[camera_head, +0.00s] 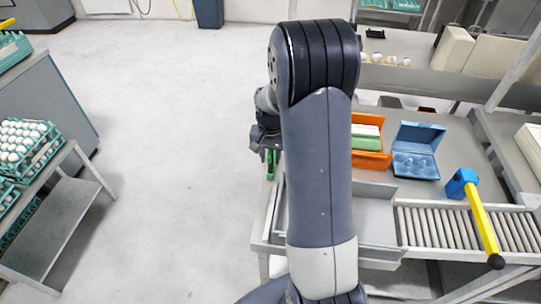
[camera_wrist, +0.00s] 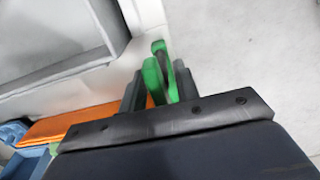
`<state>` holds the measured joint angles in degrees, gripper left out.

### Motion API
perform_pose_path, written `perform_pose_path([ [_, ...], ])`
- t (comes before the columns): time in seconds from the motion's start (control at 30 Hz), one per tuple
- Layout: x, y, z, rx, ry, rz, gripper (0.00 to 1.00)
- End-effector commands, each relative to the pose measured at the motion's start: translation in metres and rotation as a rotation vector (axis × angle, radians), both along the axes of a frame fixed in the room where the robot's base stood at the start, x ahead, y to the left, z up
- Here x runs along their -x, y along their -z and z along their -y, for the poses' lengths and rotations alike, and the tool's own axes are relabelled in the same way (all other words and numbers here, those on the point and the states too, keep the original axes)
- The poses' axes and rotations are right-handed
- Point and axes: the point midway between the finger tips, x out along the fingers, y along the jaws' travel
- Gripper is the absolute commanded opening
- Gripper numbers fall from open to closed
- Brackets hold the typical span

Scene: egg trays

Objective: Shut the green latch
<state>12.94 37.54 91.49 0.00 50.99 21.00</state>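The green latch (camera_wrist: 153,79) shows in the wrist view as a narrow upright green part beside a light grey edge. In the head view green (camera_head: 271,163) shows just below the end of my arm, at the table's left edge. My gripper (camera_wrist: 160,88) has its two dark fingers apart, one on each side of the green latch. The latch's lower part is hidden behind my gripper.
An orange tray (camera_head: 371,159) with a green carton and an open blue egg carton (camera_head: 417,139) lie on the table. A roller conveyor (camera_head: 460,227) with a yellow-handled blue tool (camera_head: 482,220) is at right. Egg racks (camera_head: 52,150) stand left; the floor between is clear.

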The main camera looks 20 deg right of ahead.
Motion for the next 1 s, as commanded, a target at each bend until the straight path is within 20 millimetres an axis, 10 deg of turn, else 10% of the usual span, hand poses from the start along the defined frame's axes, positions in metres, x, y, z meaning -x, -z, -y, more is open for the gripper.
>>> perform_pose_path([
  [0.37, -0.0001, -0.0004, 0.0000, 0.000, 0.000, 0.000, 0.00],
  [1.0, -0.0004, -0.0001, 0.0001, 0.000, 0.059, 0.001, 0.00],
])
